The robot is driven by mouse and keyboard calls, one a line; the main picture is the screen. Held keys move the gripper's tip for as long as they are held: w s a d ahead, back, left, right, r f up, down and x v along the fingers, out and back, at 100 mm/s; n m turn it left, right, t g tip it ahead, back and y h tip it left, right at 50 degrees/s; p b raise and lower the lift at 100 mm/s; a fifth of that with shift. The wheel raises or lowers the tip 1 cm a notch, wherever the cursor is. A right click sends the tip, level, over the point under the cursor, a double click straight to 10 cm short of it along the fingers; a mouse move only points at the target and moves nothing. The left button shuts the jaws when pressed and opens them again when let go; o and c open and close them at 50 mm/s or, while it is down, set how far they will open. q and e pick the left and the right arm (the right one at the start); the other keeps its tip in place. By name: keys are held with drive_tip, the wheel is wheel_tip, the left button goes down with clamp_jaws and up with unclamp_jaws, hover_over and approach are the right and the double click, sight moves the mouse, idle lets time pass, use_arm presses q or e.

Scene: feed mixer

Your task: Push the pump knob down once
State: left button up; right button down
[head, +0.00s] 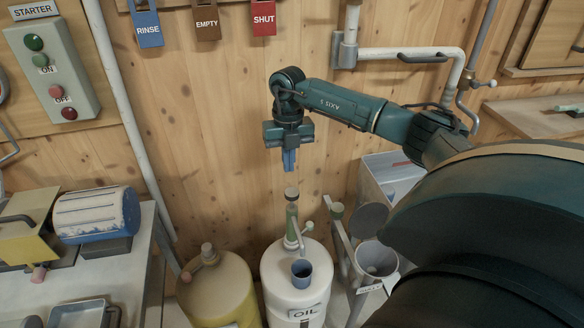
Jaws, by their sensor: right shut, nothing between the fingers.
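The pump stands on a white drum labelled OIL (281,258). My right gripper (289,168) hangs straight down with its blue fingers shut and empty. In the head view its fingertips appear just above the knob, with a visible gap between them. A blue cup (301,272) is at the front of the drum, below the pump's side spout. My left gripper is not in view.
A yellow drum (218,290) stands left of the OIL drum. A bench (146,250) with a blue motor (97,213) is at the left. A wooden wall (200,120) stands behind.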

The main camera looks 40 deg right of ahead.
drive_tip(key=shift+d+r, duration=0.25)
drive_tip(key=shift+d, duration=0.15)
drive_tip(key=shift+f, duration=0.3)
drive_tip(key=b, duration=0.4)
hover_over(292, 192)
drive_tip(key=f, duration=0.5)
drive_tip(key=shift+w+d, duration=0.15)
drive_tip(key=shift+w, duration=0.05)
drive_tip(key=shift+f+b, duration=0.7)
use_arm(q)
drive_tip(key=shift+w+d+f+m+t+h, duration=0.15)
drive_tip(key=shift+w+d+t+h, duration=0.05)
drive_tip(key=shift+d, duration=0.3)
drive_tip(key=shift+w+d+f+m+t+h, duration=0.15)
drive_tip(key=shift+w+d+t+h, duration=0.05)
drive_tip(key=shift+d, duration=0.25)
